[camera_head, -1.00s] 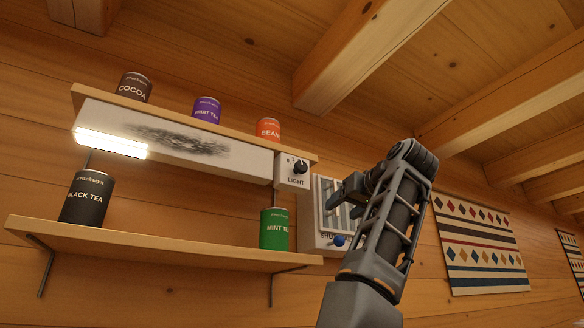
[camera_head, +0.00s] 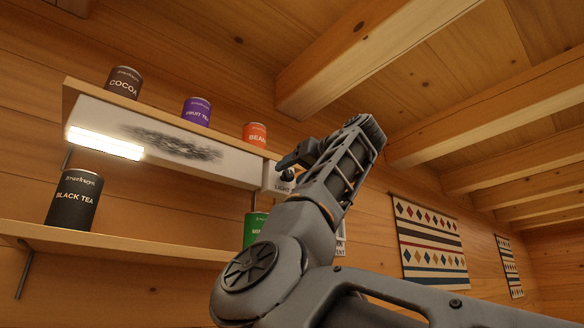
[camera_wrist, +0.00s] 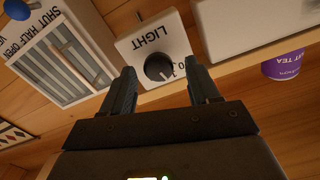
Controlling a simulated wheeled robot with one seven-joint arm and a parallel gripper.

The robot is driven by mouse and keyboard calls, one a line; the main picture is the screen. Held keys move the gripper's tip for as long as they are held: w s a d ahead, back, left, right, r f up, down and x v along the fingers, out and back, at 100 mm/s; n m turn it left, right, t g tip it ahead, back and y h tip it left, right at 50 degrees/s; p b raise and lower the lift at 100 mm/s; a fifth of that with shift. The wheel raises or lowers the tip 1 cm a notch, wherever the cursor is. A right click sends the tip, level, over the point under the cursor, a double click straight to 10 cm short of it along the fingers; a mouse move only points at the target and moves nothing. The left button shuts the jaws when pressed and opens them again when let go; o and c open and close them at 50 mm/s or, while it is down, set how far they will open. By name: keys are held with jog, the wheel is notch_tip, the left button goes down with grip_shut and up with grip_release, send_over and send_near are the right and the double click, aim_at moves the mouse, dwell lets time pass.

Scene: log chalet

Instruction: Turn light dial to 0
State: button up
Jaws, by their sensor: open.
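The light dial is a black round knob (camera_wrist: 158,67) on a white box (camera_wrist: 155,40) marked LIGHT, upside down in the wrist view. Part of a small scale with a 0 shows beside the knob. I cannot read the setting clearly. My gripper (camera_wrist: 160,72) is open and empty, its two dark fingers on either side of the knob in that picture; contact cannot be told. In the head view my gripper (camera_head: 298,158) is at the box, partly covering it, and the knob shows only in part. The lamp strip (camera_head: 105,143) glows at the left end of the white housing.
A vent panel (camera_wrist: 65,60) with slats and a blue knob (camera_wrist: 17,9) is beside the box. Cans stand on the upper shelf, among them a purple one (camera_head: 197,112) and an orange one (camera_head: 255,134). A black tea can (camera_head: 75,198) stands on the lower shelf.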

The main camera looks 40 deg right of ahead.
jog(key=shift+w, duration=0.5)
jog(key=c, duration=1)
jog(key=shift+f, duration=0.1)
jog(key=shift+c, duration=0.2)
jog(key=shift+d, duration=0.1)
jog(key=shift+f+n+b, duration=0.1)
jog(key=shift+n+b, duration=0.45)
jog(key=shift+n, duration=0.45)
jog(key=shift+n+b, duration=0.4)
jog(key=shift+n, duration=1.6)
